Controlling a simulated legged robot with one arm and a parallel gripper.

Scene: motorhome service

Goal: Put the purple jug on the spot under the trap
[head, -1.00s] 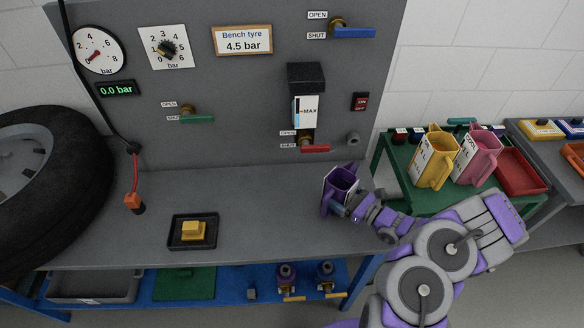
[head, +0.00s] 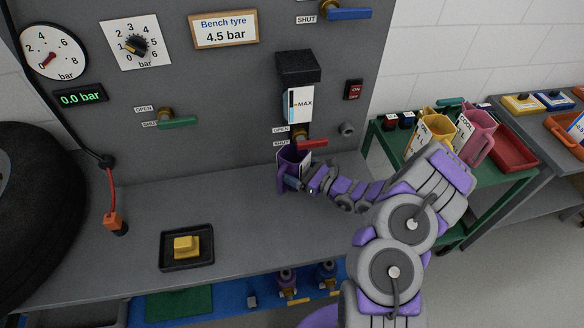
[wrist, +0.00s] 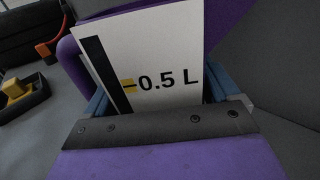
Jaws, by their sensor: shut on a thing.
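The purple jug (head: 286,172) is upright below the trap, close to the grey panel. My gripper (head: 298,183) is shut on the jug from its right side. In the wrist view the purple jug (wrist: 231,24) fills the space between the fingers of my gripper (wrist: 158,92), and its white label reads 0.5 L. The trap (head: 298,104) is a clear-fronted unit marked MAX under a black cap, with a red-handled valve (head: 312,142) below it. The spot under the trap is not visible. I cannot tell whether the jug's base touches the bench.
A black tray (head: 165,262) with a yellow block (head: 187,246) sits on the bench (head: 240,215). A yellow jug (head: 436,125) and a pink jug (head: 478,135) stand on the green cart at right. The bench between tray and jug is clear.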

